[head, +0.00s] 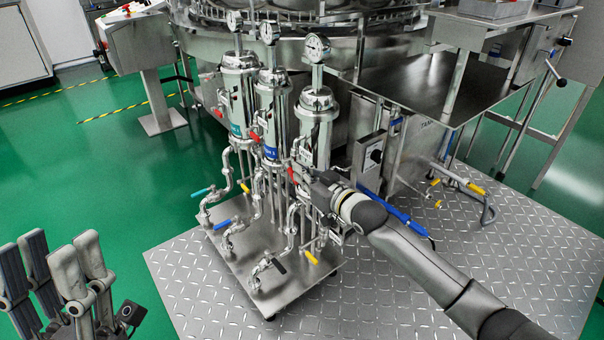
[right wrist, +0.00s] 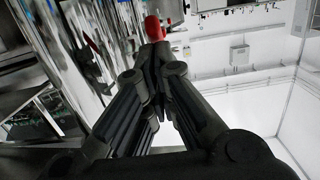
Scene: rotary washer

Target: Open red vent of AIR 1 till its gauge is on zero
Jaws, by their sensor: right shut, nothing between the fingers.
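Three steel filter housings stand in a row, each with a round gauge on top: left gauge (head: 234,20), middle gauge (head: 269,33) and right gauge (head: 317,46). The needles are too small to read. I cannot make out which label says AIR 1. A red vent handle (head: 293,175) sits low beside the right housing (head: 314,125); another red handle (head: 254,136) is by the middle housing (head: 272,105). My right gripper (head: 306,178) is by the right housing. In the right wrist view its fingers (right wrist: 153,72) are shut and empty, just short of a red handle (right wrist: 154,28). My left gripper (head: 66,270) is open and empty at lower left.
Pipes with a teal handle (head: 200,192), a blue handle (head: 222,224) and a yellow handle (head: 311,257) crowd the steel base plate (head: 280,285). A steel table (head: 425,85) stands behind at right. Green floor (head: 110,200) is clear at left.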

